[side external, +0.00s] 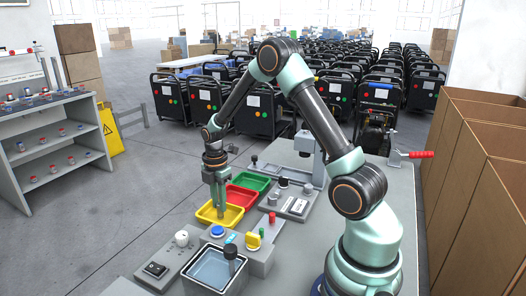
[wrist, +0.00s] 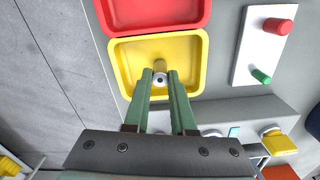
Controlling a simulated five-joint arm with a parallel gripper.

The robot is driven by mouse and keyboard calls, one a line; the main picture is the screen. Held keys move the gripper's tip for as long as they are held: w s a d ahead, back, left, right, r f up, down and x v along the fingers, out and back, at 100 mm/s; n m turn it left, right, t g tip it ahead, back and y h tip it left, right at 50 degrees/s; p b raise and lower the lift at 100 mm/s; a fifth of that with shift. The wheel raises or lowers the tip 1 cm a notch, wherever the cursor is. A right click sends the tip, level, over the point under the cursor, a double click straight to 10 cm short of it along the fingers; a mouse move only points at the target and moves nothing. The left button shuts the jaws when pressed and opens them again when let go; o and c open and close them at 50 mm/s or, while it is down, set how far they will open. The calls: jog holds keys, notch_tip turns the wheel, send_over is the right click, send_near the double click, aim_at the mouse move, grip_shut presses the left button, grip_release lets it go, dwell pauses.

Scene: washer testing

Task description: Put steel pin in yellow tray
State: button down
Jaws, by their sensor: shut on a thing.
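The steel pin (wrist: 160,79) is a small silvery piece between my fingertips in the wrist view, with its round end showing. My gripper (wrist: 160,84) is shut on it, and the fingers point into the yellow tray. The yellow tray (wrist: 196,82) is shallow and looks otherwise empty. In the side external view my gripper (side external: 220,208) reaches down over the yellow tray (side external: 204,213). The pin is hard to make out there, and I cannot tell whether it touches the tray floor.
A red tray (side external: 240,197) adjoins the yellow one, with a green tray (side external: 251,181) behind it. A control box (side external: 256,258) with a blue button and yellow switch stands in front, beside a blue-lined basin (side external: 212,270). A panel with knobs (side external: 290,204) is to the right.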

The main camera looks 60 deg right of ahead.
jog(key=c, duration=0.7)
grip_release()
jog(key=shift+f, duration=0.1)
jog(key=shift+c, duration=0.2)
notch_tip(320, 180, up, 12)
jog(key=s+a+r+m+t, duration=0.5)
jog(key=s+a+r+m, duration=0.4)
jog(key=s+a+m, duration=0.4)
jog(key=shift+a+r+m+t, duration=0.3)
jog(key=shift+a+m, duration=0.45)
jog(key=shift+m, duration=0.65)
